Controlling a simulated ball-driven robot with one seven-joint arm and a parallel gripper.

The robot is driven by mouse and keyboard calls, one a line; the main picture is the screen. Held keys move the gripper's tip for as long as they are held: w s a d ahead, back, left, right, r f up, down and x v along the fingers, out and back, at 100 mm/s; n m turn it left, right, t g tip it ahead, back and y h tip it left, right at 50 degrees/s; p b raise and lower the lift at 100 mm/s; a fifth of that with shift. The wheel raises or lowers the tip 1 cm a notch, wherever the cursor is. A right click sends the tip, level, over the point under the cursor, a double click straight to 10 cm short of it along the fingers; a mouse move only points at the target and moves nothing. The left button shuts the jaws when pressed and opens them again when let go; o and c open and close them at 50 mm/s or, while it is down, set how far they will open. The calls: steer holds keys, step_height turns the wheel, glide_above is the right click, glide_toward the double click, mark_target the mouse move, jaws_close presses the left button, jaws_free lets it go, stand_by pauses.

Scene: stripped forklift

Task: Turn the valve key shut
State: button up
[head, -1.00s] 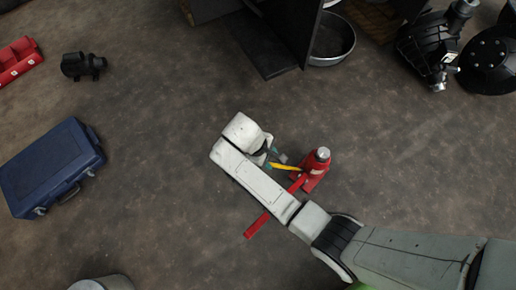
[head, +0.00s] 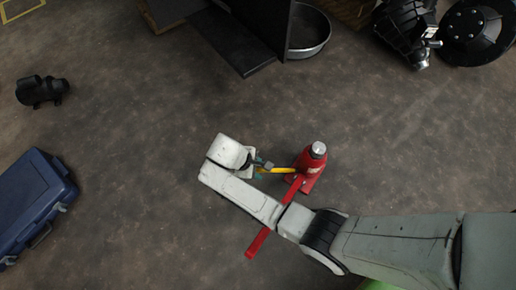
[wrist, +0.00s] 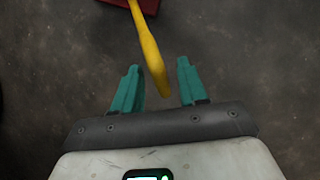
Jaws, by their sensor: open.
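The yellow valve key (head: 278,170) sticks out to the left from the red bottle jack (head: 309,164), which stands upright on the floor. My gripper (head: 262,169) is open at the key's free end. In the wrist view the key (wrist: 149,50) comes down from the top, and its free end lies between the two teal fingers of my gripper (wrist: 158,66). Part of the jack's red base shows at the top edge (wrist: 149,5).
A red bar (head: 258,242) at the jack passes under my arm. A blue case (head: 32,200) lies at the left, and a black part (head: 42,91) above it. A metal pan (head: 308,35) and dark machine parts stand at the back. The floor around the jack is mostly clear.

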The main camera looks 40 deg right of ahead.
steer(key=shift+s+d+f, duration=0.1)
steer(key=shift+d+f, duration=0.15)
steer(key=shift+f, duration=0.25)
jaws_close()
